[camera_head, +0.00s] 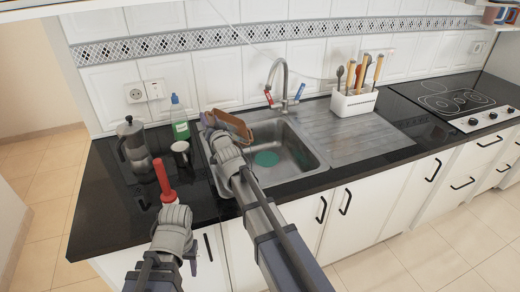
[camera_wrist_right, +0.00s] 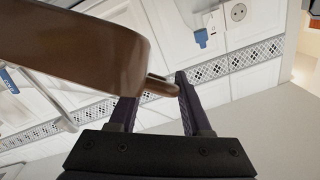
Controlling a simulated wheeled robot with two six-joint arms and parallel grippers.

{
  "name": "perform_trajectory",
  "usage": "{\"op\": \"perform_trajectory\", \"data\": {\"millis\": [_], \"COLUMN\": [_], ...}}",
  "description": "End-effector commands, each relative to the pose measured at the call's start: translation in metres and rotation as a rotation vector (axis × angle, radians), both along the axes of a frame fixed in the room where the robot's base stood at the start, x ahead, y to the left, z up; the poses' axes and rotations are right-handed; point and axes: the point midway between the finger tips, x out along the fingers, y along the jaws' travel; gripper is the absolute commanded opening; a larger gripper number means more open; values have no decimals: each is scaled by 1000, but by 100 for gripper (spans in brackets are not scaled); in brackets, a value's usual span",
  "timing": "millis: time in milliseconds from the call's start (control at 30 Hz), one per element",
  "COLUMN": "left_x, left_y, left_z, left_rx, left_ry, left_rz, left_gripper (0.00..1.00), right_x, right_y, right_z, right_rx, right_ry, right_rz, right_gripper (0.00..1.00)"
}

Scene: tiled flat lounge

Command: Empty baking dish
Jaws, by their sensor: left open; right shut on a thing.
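A brown baking dish (camera_head: 232,124) is held tilted above the left part of the sink (camera_head: 318,160). My right gripper (camera_head: 208,120) is shut on its rim or handle at the left end. In the right wrist view the brown dish (camera_wrist_right: 75,50) fills the upper left, and its small handle lies between the two dark fingers (camera_wrist_right: 163,95). The inside of the dish is not visible. My left gripper (camera_head: 172,215) is low over the front left counter, open, with its fingertips mostly hidden. A red-handled item (camera_head: 164,180) stands just beyond it. A teal round thing (camera_head: 266,159) lies in the sink.
The faucet (camera_head: 281,80) rises behind the basin. A white utensil holder (camera_head: 353,102) stands behind the drainboard (camera_head: 365,132), which is otherwise clear.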

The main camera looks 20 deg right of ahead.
Motion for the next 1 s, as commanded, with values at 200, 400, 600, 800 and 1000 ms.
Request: {"op": "perform_trajectory", "data": {"millis": [200, 400, 600, 800, 1000], "left_x": [0, 0, 0, 0, 0], "left_y": [0, 0, 0, 0, 0], "left_z": [1, 1, 1, 2, 2], "left_rx": [0, 0, 0, 0, 0], "left_ry": [0, 0, 0, 0, 0], "left_rz": [0, 0, 0, 0, 0], "left_gripper": [50, 50, 50, 50, 50], "right_x": [-2, -3, -5, -6, -8], "right_y": [-2, -3, -5, -6, -7], "right_z": [4, 7, 10, 13, 16], "right_rx": [19, 40, 59, 78, 97], "right_ry": [-13, -25, -34, -45, -55], "right_rz": [1, 0, 0, 0, -1], "right_gripper": [0, 0, 0, 0, 0]}}
